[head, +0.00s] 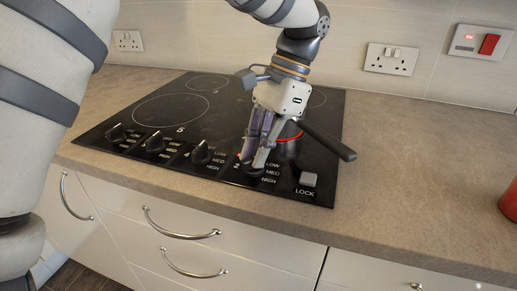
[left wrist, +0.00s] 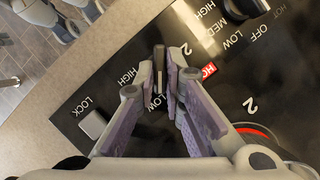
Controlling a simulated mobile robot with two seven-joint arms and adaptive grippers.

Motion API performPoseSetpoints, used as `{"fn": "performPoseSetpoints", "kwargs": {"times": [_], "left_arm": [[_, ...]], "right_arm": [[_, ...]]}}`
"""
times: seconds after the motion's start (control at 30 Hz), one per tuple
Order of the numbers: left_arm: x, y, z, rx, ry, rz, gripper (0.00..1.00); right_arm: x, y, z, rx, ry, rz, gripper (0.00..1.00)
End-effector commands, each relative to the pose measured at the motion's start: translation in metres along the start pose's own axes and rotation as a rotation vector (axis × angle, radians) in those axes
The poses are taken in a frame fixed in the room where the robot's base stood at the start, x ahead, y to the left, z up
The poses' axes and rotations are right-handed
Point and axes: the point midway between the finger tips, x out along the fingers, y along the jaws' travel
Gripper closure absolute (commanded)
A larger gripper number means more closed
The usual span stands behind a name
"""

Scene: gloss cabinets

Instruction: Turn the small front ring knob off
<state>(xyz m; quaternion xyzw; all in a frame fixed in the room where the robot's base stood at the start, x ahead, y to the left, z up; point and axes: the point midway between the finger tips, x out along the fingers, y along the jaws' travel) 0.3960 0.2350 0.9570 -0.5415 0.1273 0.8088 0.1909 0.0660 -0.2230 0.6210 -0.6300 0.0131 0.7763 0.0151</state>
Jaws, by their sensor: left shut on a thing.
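The small front ring knob (head: 252,169) is a black dial on the front strip of the black glass hob, beside a figure 2 and the LOW, MED and HIGH marks. My left gripper (head: 255,162) points down and is shut on it. In the left wrist view the fingers (left wrist: 171,82) close around the dark knob (left wrist: 172,75) and hide much of it, so its exact pointer angle cannot be told. The small front ring (head: 290,132) glows red behind the gripper; its glow also shows in the left wrist view (left wrist: 255,131). My right gripper is not in view.
Several other black knobs line the hob's front to the left, the nearest (head: 201,152) close by. A grey LOCK button (head: 308,179) is to the right. A red object (head: 509,203) stands at the right edge. The worktop (head: 410,190) between is clear.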

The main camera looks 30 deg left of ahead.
Motion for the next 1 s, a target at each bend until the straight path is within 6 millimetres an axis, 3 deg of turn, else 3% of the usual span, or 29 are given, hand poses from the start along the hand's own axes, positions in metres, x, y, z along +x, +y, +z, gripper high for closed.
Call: {"fn": "performPoseSetpoints", "kwargs": {"times": [0.27, 1.0], "left_arm": [[-0.002, -0.001, 0.001, -0.071, 0.002, 0.028, 1.0], [0.0, -0.006, 0.002, -0.56, 0.001, 0.231, 1.0]], "right_arm": [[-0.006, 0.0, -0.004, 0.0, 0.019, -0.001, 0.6], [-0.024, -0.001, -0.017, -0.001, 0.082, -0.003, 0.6]]}}
